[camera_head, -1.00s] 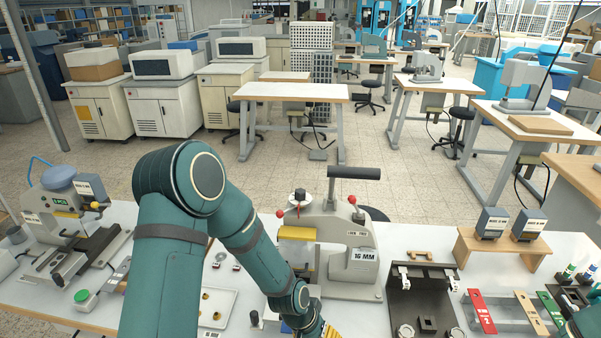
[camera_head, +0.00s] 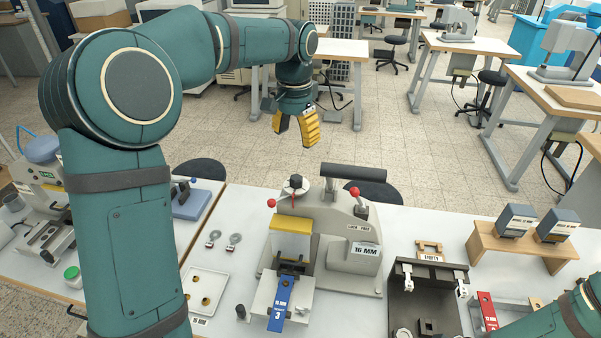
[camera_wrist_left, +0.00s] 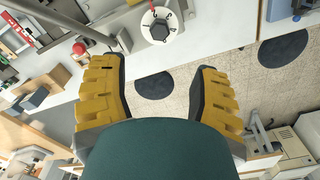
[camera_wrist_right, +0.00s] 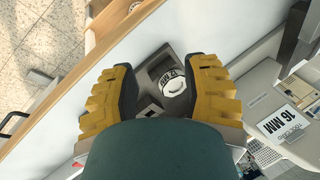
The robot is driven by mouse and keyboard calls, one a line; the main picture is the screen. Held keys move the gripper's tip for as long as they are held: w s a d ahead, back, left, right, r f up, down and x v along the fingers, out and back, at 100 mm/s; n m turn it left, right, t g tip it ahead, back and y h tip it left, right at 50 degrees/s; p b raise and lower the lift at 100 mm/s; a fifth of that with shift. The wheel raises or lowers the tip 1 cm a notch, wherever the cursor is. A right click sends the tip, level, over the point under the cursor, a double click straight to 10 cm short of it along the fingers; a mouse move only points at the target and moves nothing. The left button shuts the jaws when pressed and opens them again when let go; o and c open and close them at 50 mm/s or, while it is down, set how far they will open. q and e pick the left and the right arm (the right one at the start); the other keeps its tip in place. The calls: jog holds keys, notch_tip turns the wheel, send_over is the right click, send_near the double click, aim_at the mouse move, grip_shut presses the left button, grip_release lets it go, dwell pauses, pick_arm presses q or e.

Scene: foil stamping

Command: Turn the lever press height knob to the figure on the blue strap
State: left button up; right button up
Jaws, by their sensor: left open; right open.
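The grey lever press (camera_head: 325,240) stands on the white bench with a "16 MM" label. Its height knob (camera_head: 295,182) is black on a white dial, on top at the left. In the left wrist view the knob (camera_wrist_left: 160,29) and dial show at the top edge, with a red mark; the dial figures are too small to read surely. The blue strap (camera_head: 281,298) lies at the press front and bears a "3". My left gripper (camera_head: 297,128) is open and empty, beyond the press and above the floor. My right gripper (camera_wrist_right: 160,78) is open; its fingers are outside the head view.
Red-knobbed levers and a black handle (camera_head: 353,172) rise beside the knob. A dark fixture (camera_head: 424,305) and a red strap (camera_head: 487,311) are to the right. A wooden stand (camera_head: 522,243) holds two boxes. A white tray (camera_head: 206,290) lies left.

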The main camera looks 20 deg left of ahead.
aim_at(296, 177)
pick_arm(q)
notch_tip(296, 177, down, 14)
jog(key=shift+w+r+b, duration=0.1)
jog(key=shift+r+b, duration=0.15)
jog(key=shift+b, duration=0.15)
grip_shut()
